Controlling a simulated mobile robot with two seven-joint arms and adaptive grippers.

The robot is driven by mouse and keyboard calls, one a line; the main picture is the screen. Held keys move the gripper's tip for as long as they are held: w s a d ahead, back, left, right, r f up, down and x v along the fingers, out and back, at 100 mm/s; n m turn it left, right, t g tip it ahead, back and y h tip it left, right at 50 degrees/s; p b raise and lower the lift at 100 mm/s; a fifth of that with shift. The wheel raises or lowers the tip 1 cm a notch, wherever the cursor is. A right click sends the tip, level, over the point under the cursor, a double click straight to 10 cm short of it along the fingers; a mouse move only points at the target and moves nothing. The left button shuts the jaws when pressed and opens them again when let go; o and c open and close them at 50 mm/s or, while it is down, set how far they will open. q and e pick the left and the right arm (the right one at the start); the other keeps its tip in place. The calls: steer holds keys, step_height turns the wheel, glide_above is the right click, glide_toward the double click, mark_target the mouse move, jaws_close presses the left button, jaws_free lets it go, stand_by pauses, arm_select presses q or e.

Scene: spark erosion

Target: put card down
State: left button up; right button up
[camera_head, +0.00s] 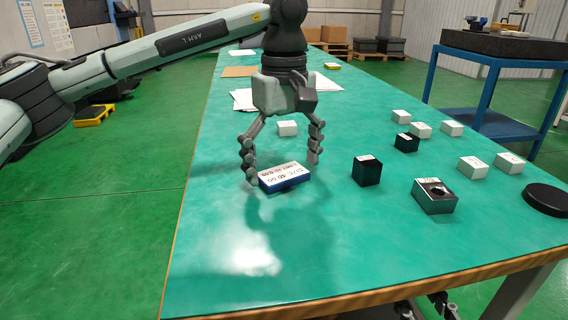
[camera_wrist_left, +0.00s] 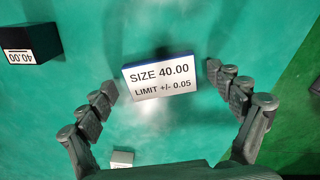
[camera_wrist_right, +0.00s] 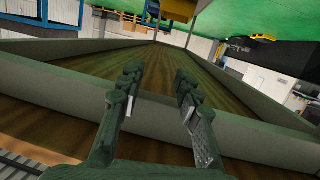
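The card (camera_head: 285,176) is a white plate with blue edges, lettered "SIZE 40.00 LIMIT +/- 0.05". It also shows in the left wrist view (camera_wrist_left: 160,78). My left gripper (camera_head: 283,168) is over the table with its fingers spread, one at each side of the card. The left wrist view shows narrow gaps between the fingertips and the card's ends. I cannot tell for certain whether the card rests flat on the table. My right gripper (camera_wrist_right: 160,85) is open and empty, low at the table's front edge.
Several white boxes (camera_head: 472,167) and a black disc (camera_head: 548,199) are farther right. A white box (camera_head: 287,129) lies behind my left gripper. The green table's front left (camera_head: 225,275) is clear.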

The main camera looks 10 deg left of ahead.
mark_target(284, 173)
arm_select(q)
steer(key=shift+r, duration=0.1)
steer(key=shift+r, duration=0.25)
step_height(284, 173, up, 12)
steer(key=p, duration=0.1)
steer(key=shift+f, duration=0.2)
arm_select(e)
steer(key=s+d+f+g+h, duration=0.2)
steer(key=d+f+g, duration=0.1)
steer(key=f, duration=0.4)
steer(key=shift+s+d+g, duration=0.15)
steer(key=shift+d+g, duration=0.25)
steer(key=shift+d, duration=0.5)
